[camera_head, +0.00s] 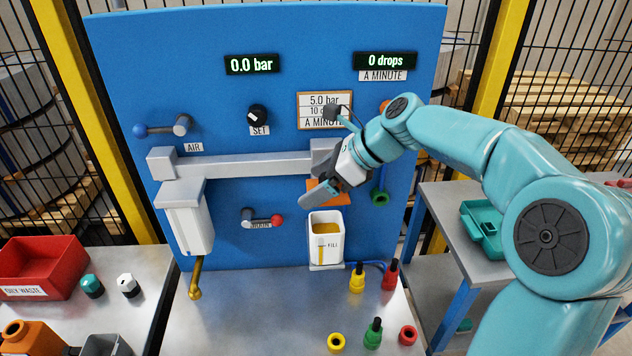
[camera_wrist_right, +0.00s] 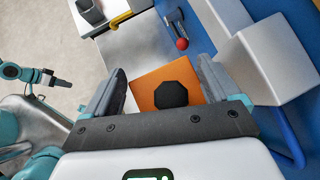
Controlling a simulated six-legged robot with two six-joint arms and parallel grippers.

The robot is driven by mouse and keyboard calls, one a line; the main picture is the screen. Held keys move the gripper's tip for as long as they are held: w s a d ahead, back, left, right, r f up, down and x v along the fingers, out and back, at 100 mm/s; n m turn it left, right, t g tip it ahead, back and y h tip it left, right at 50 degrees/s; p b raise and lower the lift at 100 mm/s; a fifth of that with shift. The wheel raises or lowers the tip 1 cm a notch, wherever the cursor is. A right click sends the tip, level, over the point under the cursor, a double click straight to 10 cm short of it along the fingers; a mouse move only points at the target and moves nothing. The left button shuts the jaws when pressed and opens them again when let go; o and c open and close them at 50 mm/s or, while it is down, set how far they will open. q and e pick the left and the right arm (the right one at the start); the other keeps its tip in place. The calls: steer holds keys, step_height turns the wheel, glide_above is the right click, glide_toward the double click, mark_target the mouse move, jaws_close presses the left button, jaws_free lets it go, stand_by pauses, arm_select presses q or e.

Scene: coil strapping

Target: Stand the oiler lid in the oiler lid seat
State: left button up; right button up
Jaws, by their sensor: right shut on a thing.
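The oiler lid (camera_head: 328,187) shows as an orange square plate at my right gripper (camera_head: 313,197), above the open white oiler cup (camera_head: 325,252) marked FILL. In the right wrist view the orange lid (camera_wrist_right: 150,88) has a black octagonal knob (camera_wrist_right: 172,94) facing the camera. It lies between the two grey fingers of my right gripper (camera_wrist_right: 160,75), which is shut on it. In the head view a finger partly covers the lid. I cannot make out a separate lid seat. My left gripper (camera_wrist_right: 60,80) shows small at the left of the wrist view.
A blue panel (camera_head: 270,100) stands behind, with a grey horizontal bar (camera_head: 245,165) and a red-tipped drain lever (camera_head: 262,219). Several coloured fittings, including a yellow one (camera_head: 357,280), stand at the cup's right.

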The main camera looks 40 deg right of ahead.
steer(key=shift+w+d, duration=0.1)
steer(key=shift+a, duration=0.25)
steer(key=shift+r, duration=0.1)
steer(key=shift+d+f, duration=0.25)
steer(key=shift+f, duration=0.25)
steer(key=f+b, duration=0.3)
steer(key=f, duration=0.1)
steer(key=shift+a+f+b, duration=0.2)
steer(key=shift+f+b, duration=0.2)
steer(key=shift+d, duration=0.1)
steer(key=shift+p, duration=0.5)
